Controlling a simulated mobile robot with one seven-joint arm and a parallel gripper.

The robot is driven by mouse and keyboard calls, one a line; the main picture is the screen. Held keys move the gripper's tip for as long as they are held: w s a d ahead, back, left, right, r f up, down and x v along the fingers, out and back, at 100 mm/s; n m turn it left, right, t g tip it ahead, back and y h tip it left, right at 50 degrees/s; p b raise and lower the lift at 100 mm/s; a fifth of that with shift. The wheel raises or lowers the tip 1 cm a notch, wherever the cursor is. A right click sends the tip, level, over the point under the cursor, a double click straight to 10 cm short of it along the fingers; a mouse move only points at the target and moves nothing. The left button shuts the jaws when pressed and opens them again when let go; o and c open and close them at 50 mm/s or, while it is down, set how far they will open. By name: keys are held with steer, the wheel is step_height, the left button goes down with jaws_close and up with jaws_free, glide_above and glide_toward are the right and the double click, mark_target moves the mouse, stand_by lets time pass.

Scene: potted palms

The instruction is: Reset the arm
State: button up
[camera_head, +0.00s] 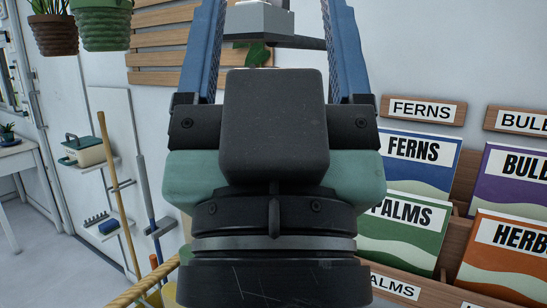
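My gripper (275,15) fills the middle of the head view, raised and pointing up the picture. Its two blue fingers stand wide apart, one on each side, and run toward the top edge, where their tips are cut off. A dark block and the teal and black wrist are nearest the camera. A pale grey block (262,20) shows between the fingers, partly cut off; I cannot tell what it is or how far behind it stands. I see nothing gripped between the fingers.
On the right, a wooden rack (462,236) holds packets labelled FERNS (422,163), PALMS (400,226), BULB and HERB. Hanging pots (104,25) are at top left. A broom (120,190) and a shelf with a box (85,150) stand at left. Wooden slats (165,40) hang behind.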

step_height(320, 180, up, 17)
steer(key=p, duration=1.5)
steer(key=shift+r, duration=0.2)
steer(key=shift+a, duration=0.1)
